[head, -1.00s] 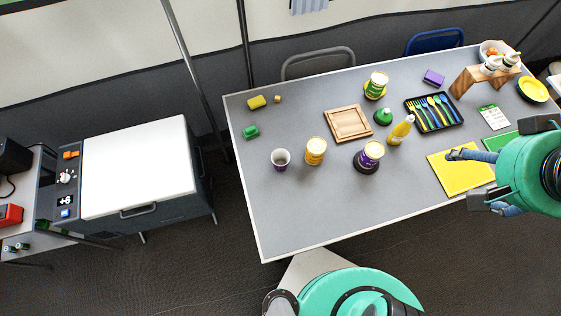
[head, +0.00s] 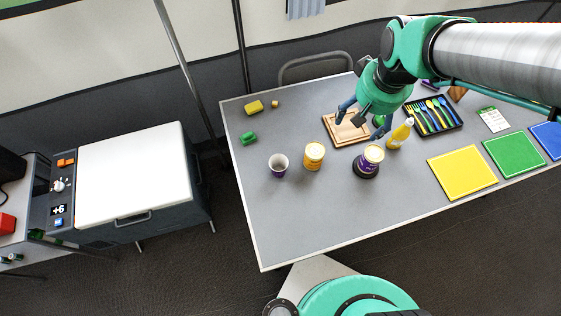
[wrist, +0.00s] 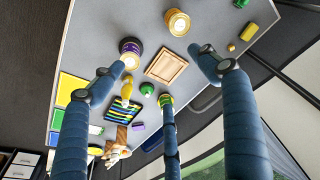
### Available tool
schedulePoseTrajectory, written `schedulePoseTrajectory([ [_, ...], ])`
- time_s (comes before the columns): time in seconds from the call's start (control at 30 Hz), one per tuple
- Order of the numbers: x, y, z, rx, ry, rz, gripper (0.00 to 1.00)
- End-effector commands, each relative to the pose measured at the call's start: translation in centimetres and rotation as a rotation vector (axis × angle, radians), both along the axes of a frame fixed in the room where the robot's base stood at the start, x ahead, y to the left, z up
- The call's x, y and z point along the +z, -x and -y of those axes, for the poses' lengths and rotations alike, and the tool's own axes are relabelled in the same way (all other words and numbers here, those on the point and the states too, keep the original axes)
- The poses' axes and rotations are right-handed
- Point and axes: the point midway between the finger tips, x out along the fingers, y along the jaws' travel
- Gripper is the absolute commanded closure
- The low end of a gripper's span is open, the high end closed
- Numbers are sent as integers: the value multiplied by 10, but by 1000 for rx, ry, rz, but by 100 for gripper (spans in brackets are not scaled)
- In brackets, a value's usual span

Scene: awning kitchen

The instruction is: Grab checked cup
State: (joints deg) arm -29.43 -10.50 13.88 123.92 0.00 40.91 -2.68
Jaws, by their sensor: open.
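The cup (head: 279,166), white inside and dark purplish outside, stands upright on the left part of the grey table (head: 300,215) in the head view. Any checked pattern is too small to make out. It does not show in the wrist view. My gripper (head: 362,118) is open and empty above the wooden tray, to the right of the cup and well apart from it.
A yellow can (head: 314,156) stands just right of the cup, with a purple jar (head: 368,162) and yellow bottle (head: 400,133) further right. A green block (head: 248,138) and yellow sponge (head: 254,107) lie behind the cup. The table in front of it is clear.

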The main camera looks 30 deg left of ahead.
Motion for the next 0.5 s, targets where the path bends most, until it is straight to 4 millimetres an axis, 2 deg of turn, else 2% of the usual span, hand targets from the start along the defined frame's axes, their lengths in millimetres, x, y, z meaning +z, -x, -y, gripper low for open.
schedulePoseTrajectory([
  [0.03,-17,1,-16,31,10,-18,25],
  [0.27,-83,9,-85,157,48,-69,25],
  [0.5,-159,33,-150,286,93,-118,25],
])
